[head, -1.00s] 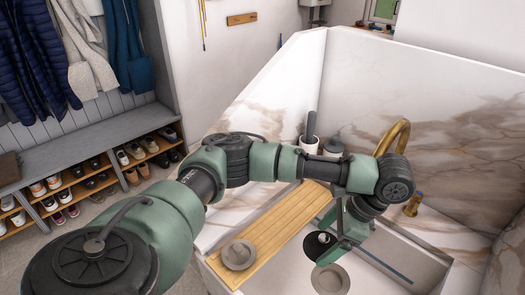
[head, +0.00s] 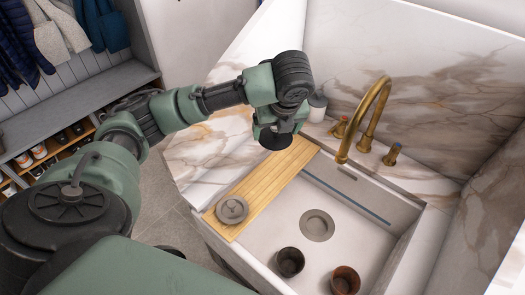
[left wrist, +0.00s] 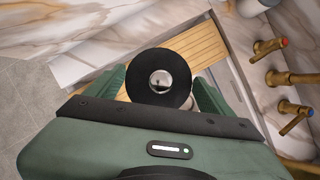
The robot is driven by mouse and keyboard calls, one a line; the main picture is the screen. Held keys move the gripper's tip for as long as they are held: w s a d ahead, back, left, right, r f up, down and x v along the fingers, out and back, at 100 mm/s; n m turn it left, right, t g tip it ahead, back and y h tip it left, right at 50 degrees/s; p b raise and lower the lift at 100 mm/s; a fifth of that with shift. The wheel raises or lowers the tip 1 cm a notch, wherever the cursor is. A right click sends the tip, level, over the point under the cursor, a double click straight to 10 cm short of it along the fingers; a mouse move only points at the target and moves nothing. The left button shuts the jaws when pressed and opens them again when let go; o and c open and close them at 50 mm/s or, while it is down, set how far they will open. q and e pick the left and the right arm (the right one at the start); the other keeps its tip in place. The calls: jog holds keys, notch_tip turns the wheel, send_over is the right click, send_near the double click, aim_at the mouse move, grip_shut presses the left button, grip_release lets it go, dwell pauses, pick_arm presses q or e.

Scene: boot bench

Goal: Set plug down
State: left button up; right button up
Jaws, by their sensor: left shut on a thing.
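My left gripper (head: 279,128) is shut on the plug (head: 275,138), a black disc. In the left wrist view the plug (left wrist: 152,88) shows from above with a shiny metal knob at its centre, between the green fingers. The gripper holds it over the far end of the slatted wooden board (head: 262,188) that lies along the left side of the sink. I cannot tell how high the plug is above the board. The sink drain (head: 317,225) is uncovered. My right gripper is not in view.
A grey round strainer-like piece (head: 232,209) sits on the board's near end. Two dark cups (head: 290,262) (head: 345,280) stand in the white sink. A brass faucet (head: 366,120) and a white bottle (head: 317,108) stand behind. The middle of the board is clear.

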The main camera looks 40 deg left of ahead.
pick_arm(q)
jog(key=shift+a+r+m, duration=0.6)
jog(key=shift+a+r, duration=0.05)
jog(key=shift+a, duration=0.25)
jog(key=shift+a+f+h, duration=0.15)
jog(key=shift+h, duration=0.15)
notch_tip(320, 180, down, 20)
jog(key=shift+w+r+p, duration=0.1)
jog(key=shift+r+p, duration=0.15)
jog(key=shift+p, duration=0.6)
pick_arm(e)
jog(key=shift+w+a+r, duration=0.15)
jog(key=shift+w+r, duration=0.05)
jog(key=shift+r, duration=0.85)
pick_arm(q)
jog(key=o, duration=1.3)
jog(key=shift+f, duration=0.1)
jog(key=v, duration=1.2)
jog(key=shift+s, duration=0.2)
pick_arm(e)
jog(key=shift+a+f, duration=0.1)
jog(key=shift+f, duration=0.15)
pick_arm(q)
jog(key=shift+s, duration=0.1)
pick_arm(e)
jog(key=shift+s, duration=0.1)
